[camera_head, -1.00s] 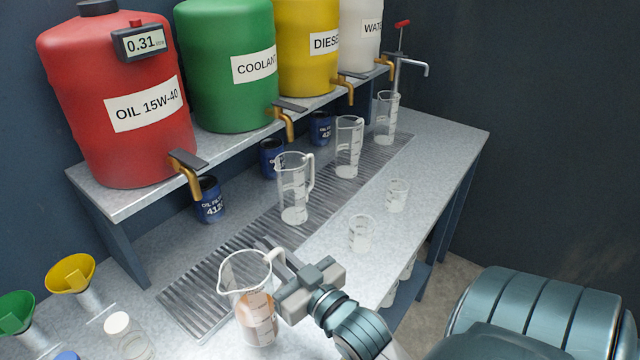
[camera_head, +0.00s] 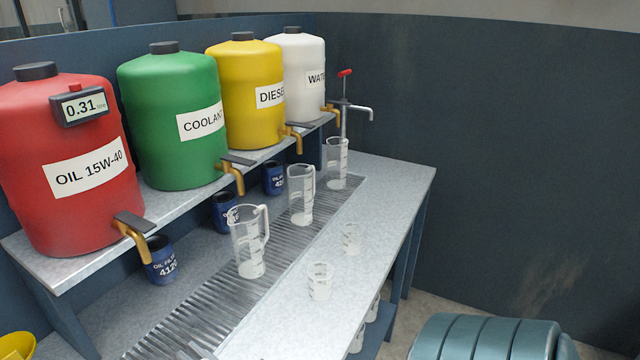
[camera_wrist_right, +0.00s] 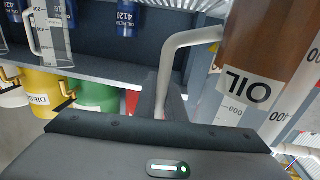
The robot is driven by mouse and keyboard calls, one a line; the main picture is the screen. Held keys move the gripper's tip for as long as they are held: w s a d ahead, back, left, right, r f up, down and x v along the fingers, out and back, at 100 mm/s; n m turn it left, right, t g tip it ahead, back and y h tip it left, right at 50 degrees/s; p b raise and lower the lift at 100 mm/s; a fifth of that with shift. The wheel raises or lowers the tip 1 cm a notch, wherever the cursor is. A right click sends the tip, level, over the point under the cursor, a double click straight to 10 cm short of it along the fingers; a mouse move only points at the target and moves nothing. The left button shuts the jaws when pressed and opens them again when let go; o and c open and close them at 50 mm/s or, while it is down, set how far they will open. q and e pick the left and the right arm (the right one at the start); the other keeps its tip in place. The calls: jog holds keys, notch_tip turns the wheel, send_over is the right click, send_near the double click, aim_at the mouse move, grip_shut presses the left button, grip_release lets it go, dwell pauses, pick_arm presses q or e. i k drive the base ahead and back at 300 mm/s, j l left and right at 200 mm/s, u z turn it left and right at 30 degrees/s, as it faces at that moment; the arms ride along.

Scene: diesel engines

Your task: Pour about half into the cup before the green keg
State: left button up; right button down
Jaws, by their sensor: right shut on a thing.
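My right gripper (camera_wrist_right: 166,95) is shut on the handle of a clear measuring jug (camera_wrist_right: 270,70) marked OIL, with brown liquid inside. In the head view only a small bit of this gripper (camera_head: 196,350) shows at the bottom edge, and the held jug is out of view there. The green keg (camera_head: 170,130) labelled COOLANT stands on the shelf. A small clear cup (camera_head: 320,282), seemingly empty, stands on the bench in front of it, beyond a clear jug (camera_head: 248,245) on the drain grating. My left gripper is not in view.
A second small cup (camera_head: 350,238) stands farther along. More clear jugs (camera_head: 301,195) stand on the grating (camera_head: 190,318). Red (camera_head: 70,150), yellow (camera_head: 245,95) and white (camera_head: 296,75) kegs line the shelf. Bench space around the cups is clear.

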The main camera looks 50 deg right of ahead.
aim_at(320, 273)
jog(key=k, duration=0.65)
jog(key=z, duration=1.25)
jog(key=i+l, duration=0.15)
jog(key=i, duration=0.25)
jog(key=i+l, duration=0.1)
jog(key=i, duration=0.3)
jog(key=u, duration=0.4)
